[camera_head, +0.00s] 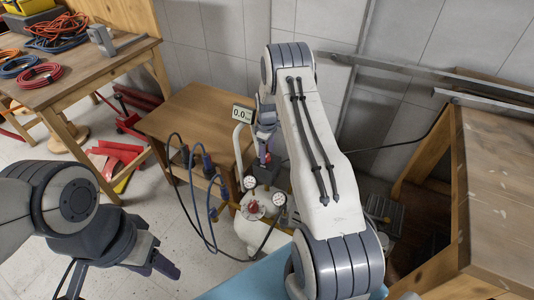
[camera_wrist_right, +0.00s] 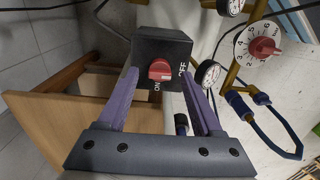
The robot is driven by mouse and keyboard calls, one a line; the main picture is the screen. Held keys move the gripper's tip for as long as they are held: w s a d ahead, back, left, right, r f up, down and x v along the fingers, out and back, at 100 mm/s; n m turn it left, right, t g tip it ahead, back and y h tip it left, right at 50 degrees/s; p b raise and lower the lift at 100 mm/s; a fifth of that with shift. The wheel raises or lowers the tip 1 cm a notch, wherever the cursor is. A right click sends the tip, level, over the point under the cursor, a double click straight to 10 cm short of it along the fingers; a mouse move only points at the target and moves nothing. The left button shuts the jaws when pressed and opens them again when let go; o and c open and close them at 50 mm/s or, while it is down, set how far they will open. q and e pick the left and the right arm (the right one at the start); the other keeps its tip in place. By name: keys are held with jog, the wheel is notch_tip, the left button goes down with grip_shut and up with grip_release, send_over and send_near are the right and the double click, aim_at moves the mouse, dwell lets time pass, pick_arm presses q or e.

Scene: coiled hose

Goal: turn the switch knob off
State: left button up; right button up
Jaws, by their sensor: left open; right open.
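The switch is a black box with a red knob (camera_wrist_right: 160,70) on its face and white ON and OFF lettering, in the right wrist view. ON reads just below the knob and OFF to its right. I cannot tell for sure which mark the knob points at. My right gripper (camera_wrist_right: 162,78) is open, with one purple finger on each side of the box's lower part and the knob between them in the picture. I cannot tell whether they touch it. In the head view the right gripper (camera_head: 265,148) is partly hidden by its wrist. My left gripper (camera_head: 158,264) is open and empty at the lower left.
A white tank with gauges (camera_head: 250,182) and a red dial (camera_wrist_right: 262,47) stands beside the switch. Dark and blue hoses (camera_head: 205,205) loop in front of a small wooden table (camera_head: 190,105). A workbench (camera_head: 505,170) stands at the right. A table with coiled cables (camera_head: 40,75) is at the left.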

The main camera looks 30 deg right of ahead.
aim_at(267, 156)
notch_tip(267, 156, up, 10)
jog(key=shift+f, duration=0.15)
dwell(0.6)
jog(key=s+a+r+p, duration=0.3)
jog(key=s+a+r, duration=0.3)
jog(key=a+r, duration=0.55)
jog(key=s+a+r+p, duration=0.5)
jog(key=a+r, duration=0.4)
jog(key=a, duration=0.6)
jog(key=s+a+r+p, duration=0.1)
jog(key=s+a+r, duration=0.1)
jog(key=s, duration=0.9)
jog(key=s+a+r+n+y+p, duration=0.1)
jog(key=s+a+r, duration=0.2)
jog(key=s, duration=0.8)
notch_tip(267, 156, up, 2)
jog(key=shift+s+a+r+p, duration=0.1)
jog(key=shift+s+a+p, duration=0.2)
jog(key=shift+p, duration=0.1)
